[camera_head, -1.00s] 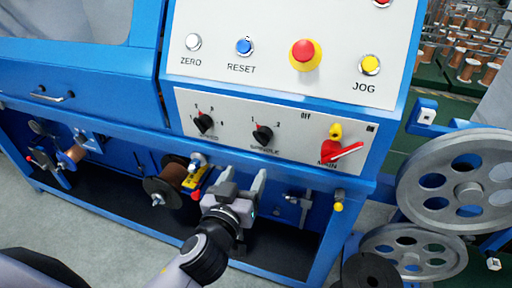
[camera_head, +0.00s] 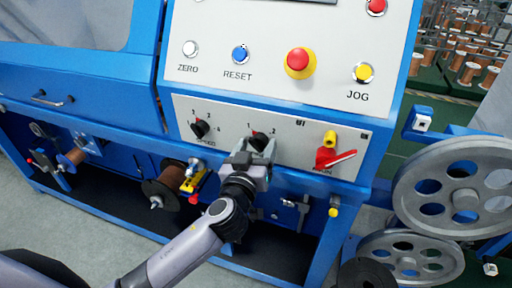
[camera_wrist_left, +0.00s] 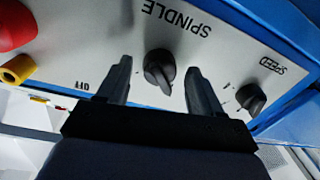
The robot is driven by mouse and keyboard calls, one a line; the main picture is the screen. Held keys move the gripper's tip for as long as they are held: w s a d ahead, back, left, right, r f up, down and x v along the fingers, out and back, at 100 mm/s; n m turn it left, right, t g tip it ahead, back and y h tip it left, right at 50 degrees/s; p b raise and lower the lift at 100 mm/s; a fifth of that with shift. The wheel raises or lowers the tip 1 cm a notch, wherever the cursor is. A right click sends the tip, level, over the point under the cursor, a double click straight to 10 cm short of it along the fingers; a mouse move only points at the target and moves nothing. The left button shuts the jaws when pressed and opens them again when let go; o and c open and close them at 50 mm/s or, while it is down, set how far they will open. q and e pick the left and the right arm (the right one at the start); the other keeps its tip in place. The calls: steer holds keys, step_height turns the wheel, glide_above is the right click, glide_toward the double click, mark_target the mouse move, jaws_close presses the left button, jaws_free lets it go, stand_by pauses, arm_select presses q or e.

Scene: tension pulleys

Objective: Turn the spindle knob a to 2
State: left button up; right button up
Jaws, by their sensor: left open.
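The spindle knob (camera_head: 259,141) is a black rotary knob on the white lower panel (camera_head: 290,143), with marks 1 and 2 above it. In the head view its red pointer mark is near the 1 side. My left gripper (camera_head: 254,148) is open, with its fingers raised at the knob. In the left wrist view the spindle knob (camera_wrist_left: 159,68) sits between the two open fingers (camera_wrist_left: 160,82), with space on both sides; I see no contact. The knob's lower part is partly hidden by the gripper in the head view. My right gripper is not in view.
The speed knob (camera_head: 200,128) is to the left and the red main switch (camera_head: 335,157) to the right on the same panel. Above are the RESET button (camera_head: 240,54), red stop button (camera_head: 299,62) and JOG button (camera_head: 363,72). Metal pulleys (camera_head: 455,188) stand at right.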

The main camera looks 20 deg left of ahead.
arm_select(q)
steer(key=c, duration=1.1)
steer(key=shift+o, duration=0.2)
steer(key=shift+m, duration=0.3)
steer(key=m+b, duration=0.1)
steer(key=m, duration=0.1)
steer(key=shift+f+m, duration=0.1)
steer(key=shift+m, duration=0.3)
steer(key=m, duration=0.4)
steer(key=shift+m+t, duration=0.3)
steer(key=m, duration=0.4)
steer(key=shift+m+h, duration=0.3)
steer(key=shift+m, duration=0.1)
steer(key=m+p, duration=0.1)
steer(key=m, duration=0.4)
steer(key=shift+a+m+h, duration=0.1)
steer(key=shift+m+h, duration=0.2)
steer(key=shift+m, duration=0.1)
